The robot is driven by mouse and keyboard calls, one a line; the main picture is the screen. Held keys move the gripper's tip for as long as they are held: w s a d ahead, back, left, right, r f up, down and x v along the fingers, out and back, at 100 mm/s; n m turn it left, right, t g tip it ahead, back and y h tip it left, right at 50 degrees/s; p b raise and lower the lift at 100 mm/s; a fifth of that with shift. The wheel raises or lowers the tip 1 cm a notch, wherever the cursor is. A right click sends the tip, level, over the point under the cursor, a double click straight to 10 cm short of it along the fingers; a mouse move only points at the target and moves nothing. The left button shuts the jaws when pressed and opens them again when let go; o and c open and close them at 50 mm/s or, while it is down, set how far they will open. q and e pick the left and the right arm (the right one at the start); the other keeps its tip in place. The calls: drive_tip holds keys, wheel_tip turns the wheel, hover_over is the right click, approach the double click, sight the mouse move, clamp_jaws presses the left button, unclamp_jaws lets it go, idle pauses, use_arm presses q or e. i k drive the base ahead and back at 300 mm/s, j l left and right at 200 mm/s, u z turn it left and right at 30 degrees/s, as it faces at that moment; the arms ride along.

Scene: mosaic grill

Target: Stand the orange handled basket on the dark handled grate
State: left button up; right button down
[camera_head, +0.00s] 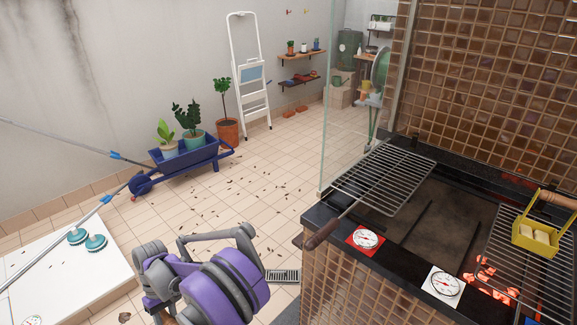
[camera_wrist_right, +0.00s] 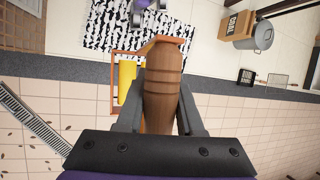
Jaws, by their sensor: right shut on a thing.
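The dark handled grate (camera_head: 385,178) lies over the left part of the grill in the head view; its dark brown handle (camera_head: 325,233) sticks out past the front edge. The part of it I see is empty. In the right wrist view my right gripper (camera_wrist_right: 161,85) is shut on a brown wooden handle. An orange bracket (camera_wrist_right: 168,40) joins this handle at its far end. An orange frame with a yellow thing (camera_wrist_right: 127,78) shows beside it, partly hidden by a finger; this seems to be the orange handled basket. The head view does not show this basket or either gripper.
A yellow basket (camera_head: 535,235) with pale pieces stands on the right grate (camera_head: 510,260), above glowing coals (camera_head: 490,280). Two dials (camera_head: 366,238) (camera_head: 445,284) sit on the front ledge. A glass panel (camera_head: 345,100) stands behind the left grate.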

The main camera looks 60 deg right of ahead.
sight(380, 180)
drive_tip(key=i, duration=1.1)
drive_tip(key=i+z, duration=0.3)
drive_tip(key=i+j+z, duration=0.1)
drive_tip(key=i+z, duration=0.25)
drive_tip(key=k+z, duration=0.1)
drive_tip(key=z, duration=1.05)
